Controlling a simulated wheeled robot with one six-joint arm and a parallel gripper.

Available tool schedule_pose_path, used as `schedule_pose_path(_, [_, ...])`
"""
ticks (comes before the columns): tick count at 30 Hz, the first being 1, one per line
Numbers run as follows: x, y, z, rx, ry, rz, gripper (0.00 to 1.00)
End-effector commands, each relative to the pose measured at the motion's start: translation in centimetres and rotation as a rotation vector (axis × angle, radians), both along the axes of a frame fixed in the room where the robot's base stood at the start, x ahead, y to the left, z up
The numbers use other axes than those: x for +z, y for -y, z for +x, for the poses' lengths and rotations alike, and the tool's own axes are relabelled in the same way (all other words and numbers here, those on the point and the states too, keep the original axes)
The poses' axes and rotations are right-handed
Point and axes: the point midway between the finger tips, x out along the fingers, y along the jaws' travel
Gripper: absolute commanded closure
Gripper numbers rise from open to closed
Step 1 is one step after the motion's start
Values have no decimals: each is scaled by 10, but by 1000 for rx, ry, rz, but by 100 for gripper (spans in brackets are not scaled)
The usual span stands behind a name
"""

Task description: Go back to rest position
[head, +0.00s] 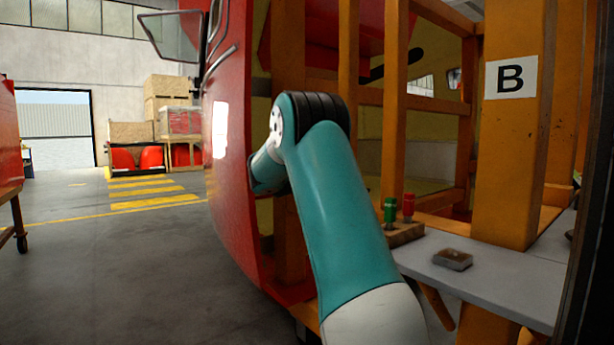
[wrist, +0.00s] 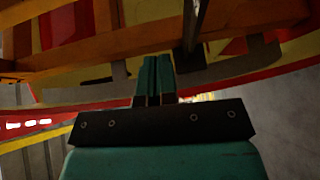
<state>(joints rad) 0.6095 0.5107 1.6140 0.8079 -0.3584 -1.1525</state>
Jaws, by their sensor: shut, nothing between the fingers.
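My gripper (wrist: 155,80) shows in the wrist view with its two teal fingers together and nothing between them. It points toward the orange frame (wrist: 160,40) and the red and yellow nosecone parts behind it. I cannot tell the exact gap between the fingertips and the frame. In the head view my teal arm reaches up and bends left beside the red nosecone (head: 232,150); my gripper is hidden there behind the arm and the nosecone.
An orange post (head: 512,150) marked B stands at the right. A grey shelf (head: 500,290) holds a small tray (head: 453,259), a green tool (head: 390,213) and a red tool (head: 408,206) in a wooden block. Open floor (head: 130,270) lies left. Crates (head: 165,100) stand far back.

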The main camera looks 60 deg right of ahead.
Motion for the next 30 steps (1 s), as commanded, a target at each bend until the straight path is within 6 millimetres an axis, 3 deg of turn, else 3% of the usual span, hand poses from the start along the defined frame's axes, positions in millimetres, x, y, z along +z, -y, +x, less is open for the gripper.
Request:
schedule_pose_path(16, [0, -1, 1, 2, 0, 1, 100])
schedule_pose_path(20, [-4, -16, 12, 43, 27, 48, 100])
schedule_pose_path(23, [-13, -53, 35, 129, 85, 159, 100])
schedule_pose_path(26, [-29, -111, 60, 241, 150, 334, 100])
schedule_pose_path(30, [-55, -207, 80, 381, 196, 612, 100])
